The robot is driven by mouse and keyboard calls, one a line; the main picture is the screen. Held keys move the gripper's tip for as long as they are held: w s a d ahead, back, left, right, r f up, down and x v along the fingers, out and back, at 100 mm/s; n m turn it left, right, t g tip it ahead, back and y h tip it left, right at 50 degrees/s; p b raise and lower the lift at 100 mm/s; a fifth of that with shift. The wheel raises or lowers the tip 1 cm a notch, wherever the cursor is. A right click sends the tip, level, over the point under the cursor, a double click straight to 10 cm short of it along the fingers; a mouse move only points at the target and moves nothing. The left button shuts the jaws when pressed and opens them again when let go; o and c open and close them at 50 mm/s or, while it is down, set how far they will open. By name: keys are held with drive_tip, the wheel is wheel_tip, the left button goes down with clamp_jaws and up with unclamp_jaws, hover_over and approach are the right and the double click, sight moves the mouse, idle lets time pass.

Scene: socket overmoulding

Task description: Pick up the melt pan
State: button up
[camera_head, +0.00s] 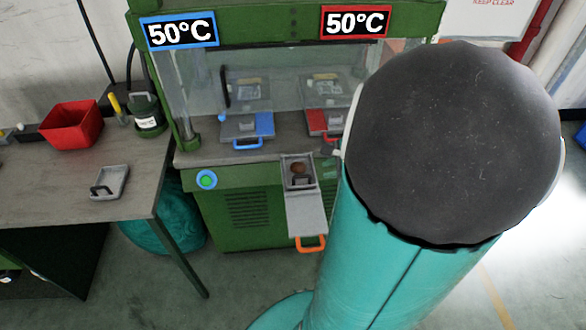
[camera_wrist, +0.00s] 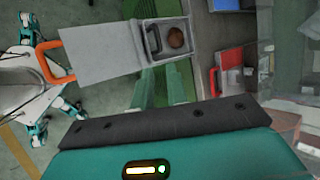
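A small grey pan with a black handle (camera_wrist: 153,40) sits in the open drawer at the press front; a round brown lump (camera_wrist: 175,38) lies inside. In the head view this pan (camera_head: 299,184) is left of my arm. A similar shallow grey pan with a black handle (camera_head: 111,184) lies on the left table. No label shows which is the melt pan. My gripper (camera_wrist: 165,125) shows only as a teal housing with a dark bolted edge, below the drawer pan in the wrist view and apart from it. Its fingertips are not visible, so its opening is hidden.
The drawer's grey front plate (camera_wrist: 101,53) ends in an orange handle (camera_wrist: 47,62). The green press (camera_head: 240,215) has blue-handled (camera_head: 248,142) and red-handled moulds (camera_head: 324,125) behind clear guards. A red bin (camera_head: 71,125) stands on the left table. My arm hides the press's right side.

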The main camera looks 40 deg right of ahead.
sight(305, 176)
drive_tip(key=x, duration=0.7)
drive_tip(key=shift+a+f, duration=0.15)
drive_tip(key=shift+f, duration=0.1)
drive_tip(key=x, duration=0.5)
drive_tip(key=shift+w+a, duration=0.25)
drive_tip(key=shift+w, duration=0.15)
drive_tip(key=shift+c, duration=0.2)
clamp_jaws()
